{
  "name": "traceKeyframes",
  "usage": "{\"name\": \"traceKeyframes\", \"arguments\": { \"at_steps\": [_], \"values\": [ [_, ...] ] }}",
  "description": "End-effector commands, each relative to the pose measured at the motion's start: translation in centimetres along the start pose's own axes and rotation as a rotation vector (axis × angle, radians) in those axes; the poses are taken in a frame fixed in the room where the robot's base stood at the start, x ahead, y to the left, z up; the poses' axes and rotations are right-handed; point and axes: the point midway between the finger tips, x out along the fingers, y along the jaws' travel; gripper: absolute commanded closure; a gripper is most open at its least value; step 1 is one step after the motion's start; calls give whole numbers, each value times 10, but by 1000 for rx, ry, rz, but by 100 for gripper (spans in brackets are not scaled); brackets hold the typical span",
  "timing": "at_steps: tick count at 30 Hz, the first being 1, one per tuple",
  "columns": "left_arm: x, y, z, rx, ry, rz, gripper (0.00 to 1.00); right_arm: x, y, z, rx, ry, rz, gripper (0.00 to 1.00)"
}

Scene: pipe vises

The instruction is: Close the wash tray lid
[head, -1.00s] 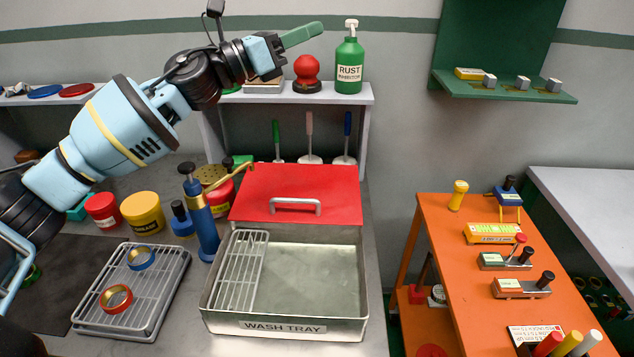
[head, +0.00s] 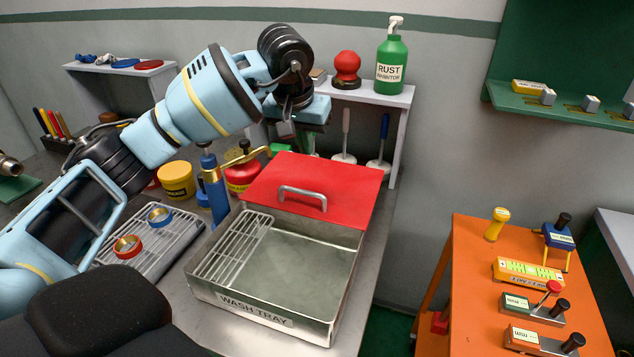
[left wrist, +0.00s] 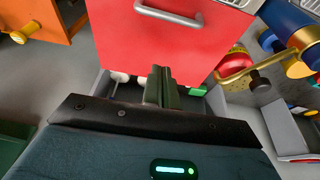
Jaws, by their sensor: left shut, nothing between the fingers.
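The wash tray (head: 270,306) is a metal box on the grey bench, with a wire rack (head: 235,248) inside at the left. Its red lid (head: 345,195) stands open, tilted up at the tray's back, with a metal handle (head: 303,194) on the face toward me. My left gripper (head: 309,148) is behind the lid's upper edge, pointing down, its tips partly hidden by the lid. In the left wrist view its green fingers (left wrist: 160,80) are together and empty, overlapping the red lid (left wrist: 150,50) at its edge. I cannot tell whether they touch it. My right gripper is out of view.
A blue-and-brass pump (head: 213,185) and a red can (head: 240,176) stand left of the lid. A shelf (head: 385,96) behind carries the rust inhibitor bottle (head: 391,60); tools hang below it. An orange table (head: 470,290) stands at the right.

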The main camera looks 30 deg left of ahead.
Motion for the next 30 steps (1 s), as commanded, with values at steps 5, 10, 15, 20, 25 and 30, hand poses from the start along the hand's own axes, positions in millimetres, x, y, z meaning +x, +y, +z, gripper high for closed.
{"name": "traceKeyframes", "arguments": {
  "at_steps": [5,10,15,20,25,30],
  "values": [
    [0,-4,0,11,0,-21,100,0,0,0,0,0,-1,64],
    [9,-4,0,9,-2,-20,100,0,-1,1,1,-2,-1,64],
    [35,-4,1,8,-5,-19,100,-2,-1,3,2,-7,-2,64],
    [65,-5,1,8,-5,-18,100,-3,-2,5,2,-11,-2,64],
    [97,-5,1,8,-4,-18,100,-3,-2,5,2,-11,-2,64],
    [86,-6,15,10,6,-16,100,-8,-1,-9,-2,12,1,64]
  ]
}}
